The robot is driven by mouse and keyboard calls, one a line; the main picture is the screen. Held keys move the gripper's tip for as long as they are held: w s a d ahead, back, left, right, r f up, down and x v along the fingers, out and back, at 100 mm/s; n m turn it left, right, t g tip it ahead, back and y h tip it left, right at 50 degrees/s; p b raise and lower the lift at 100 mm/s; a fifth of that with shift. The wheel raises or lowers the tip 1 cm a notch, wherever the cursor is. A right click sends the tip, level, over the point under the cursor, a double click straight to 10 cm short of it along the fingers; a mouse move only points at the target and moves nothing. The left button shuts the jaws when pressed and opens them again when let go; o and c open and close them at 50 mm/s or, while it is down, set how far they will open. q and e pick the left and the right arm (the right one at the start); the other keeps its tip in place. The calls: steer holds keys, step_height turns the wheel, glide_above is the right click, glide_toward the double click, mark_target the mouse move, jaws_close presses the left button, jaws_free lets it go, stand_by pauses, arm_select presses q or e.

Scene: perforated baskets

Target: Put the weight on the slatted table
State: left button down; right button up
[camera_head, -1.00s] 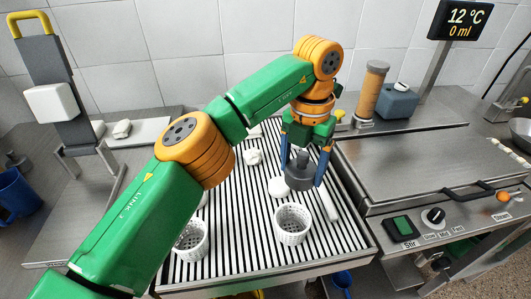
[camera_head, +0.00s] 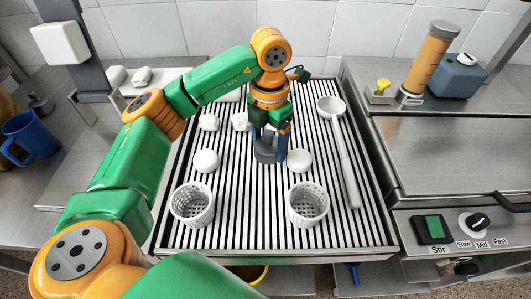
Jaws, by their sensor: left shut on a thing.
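The weight (camera_head: 266,151) is a dark grey cylinder with a narrower top. My left gripper (camera_head: 269,143) is shut on it, with a blue finger on each side. The weight is over the middle of the slatted table (camera_head: 260,235), between two white rounds; I cannot tell whether it touches the slats. The slatted table has black and white stripes and a metal rim. My right gripper does not show.
Two white perforated baskets (camera_head: 192,204) (camera_head: 307,204) stand at the table's front. White rounds (camera_head: 206,161) (camera_head: 299,160) and other white lumps (camera_head: 209,122) lie behind them. A white ladle (camera_head: 345,160) lies at the right. The stirrer controls (camera_head: 430,229) are further right.

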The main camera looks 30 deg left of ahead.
mark_target(265, 154)
arm_select(q)
steer(key=f, duration=0.2)
steer(key=f+p, duration=0.1)
steer(key=shift+s+a, duration=0.3)
steer(key=shift+s, duration=0.05)
steer(key=shift+w+f, duration=0.1)
steer(key=shift+f, duration=0.25)
steer(key=shift+f, duration=0.1)
jaws_free()
steer(key=shift+r, duration=0.2)
